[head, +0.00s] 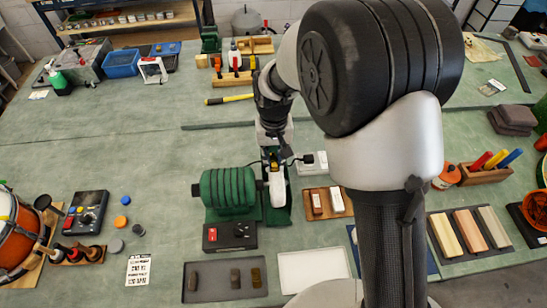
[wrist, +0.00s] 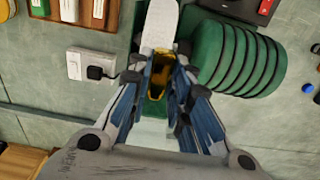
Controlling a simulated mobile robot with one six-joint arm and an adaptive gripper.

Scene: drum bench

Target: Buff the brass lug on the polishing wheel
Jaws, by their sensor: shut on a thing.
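The polishing wheel (head: 278,188) is a pale disc on the right end of a ribbed green motor (head: 228,188). In the wrist view the wheel (wrist: 160,27) stands just beyond my fingertips, with the motor (wrist: 235,60) to its right. My gripper (wrist: 164,72) is shut on the brass lug (wrist: 157,88), a small yellow piece between the blue-grey fingers. In the head view my gripper (head: 271,153) points down at the wheel's far side. The lug is very close to the wheel; I cannot tell whether they touch. The fingers hide part of the lug.
A black switch box (head: 230,236) sits in front of the motor. A white socket block with a black plug (head: 312,161) and a wooden tray of bars (head: 346,208) lie to the right. A dark tray (head: 212,293) and an empty white tray (head: 315,270) are at the front.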

